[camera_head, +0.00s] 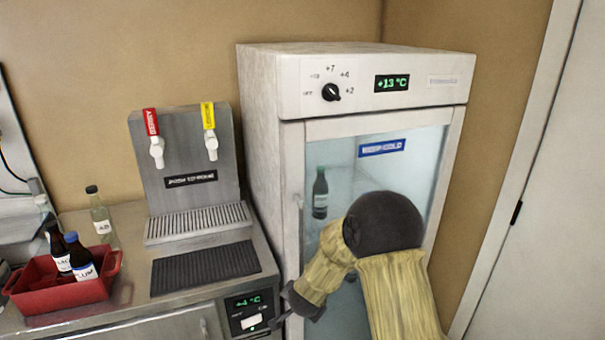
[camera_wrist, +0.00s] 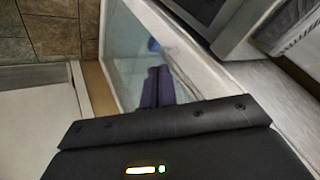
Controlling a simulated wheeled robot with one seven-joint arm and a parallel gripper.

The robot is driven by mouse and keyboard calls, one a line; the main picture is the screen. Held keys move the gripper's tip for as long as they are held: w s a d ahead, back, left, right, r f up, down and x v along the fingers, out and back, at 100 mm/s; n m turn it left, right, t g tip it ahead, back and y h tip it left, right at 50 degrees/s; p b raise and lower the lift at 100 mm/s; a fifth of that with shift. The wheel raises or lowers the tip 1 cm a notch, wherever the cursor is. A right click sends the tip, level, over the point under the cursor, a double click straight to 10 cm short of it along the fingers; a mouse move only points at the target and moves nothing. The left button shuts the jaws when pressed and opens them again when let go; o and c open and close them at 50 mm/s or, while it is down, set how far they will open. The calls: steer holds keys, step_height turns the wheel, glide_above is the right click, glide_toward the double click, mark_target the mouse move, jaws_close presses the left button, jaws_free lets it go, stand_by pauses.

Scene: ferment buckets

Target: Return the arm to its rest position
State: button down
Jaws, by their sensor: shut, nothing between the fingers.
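My arm, in tan sleeves with a dark elbow, is bent in front of the glass-door fridge (camera_head: 270,130) in the head view. The fridge door (camera_head: 435,180) looks closed.
A steel counter (camera_head: 135,260) at left carries a two-tap dispenser (camera_head: 185,170) and a red caddy (camera_head: 60,295) with dark bottles. A clear bottle (camera_head: 99,215) stands behind the caddy. A dark bottle (camera_head: 320,195) is inside the fridge. A white door (camera_head: 550,230) is at right.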

steer(key=s+d+r+n+g+p, duration=0.1)
steer(key=s+d+r+n, duration=0.1)
steer(key=s+d+r, duration=0.3)
steer(key=s+d+r+n+g+p, duration=0.2)
steer(key=s+d+r, duration=0.3)
steer(key=s, duration=0.5)
steer(key=s+d+r+n+g+p, duration=0.1)
steer(key=s+d+r+n+p, duration=0.1)
steer(key=s+d+r, duration=0.3)
steer(key=s+r+n, duration=0.1)
steer(key=s+r, duration=0.1)
steer(key=s, duration=0.1)
steer(key=shift+s+d+g+h, duration=0.2)
steer(key=shift+d+g+h, duration=0.15)
steer(key=shift+g+h, duration=0.05)
steer(key=c, duration=2.2)
jaws_free()
steer(key=shift+r, duration=0.1)
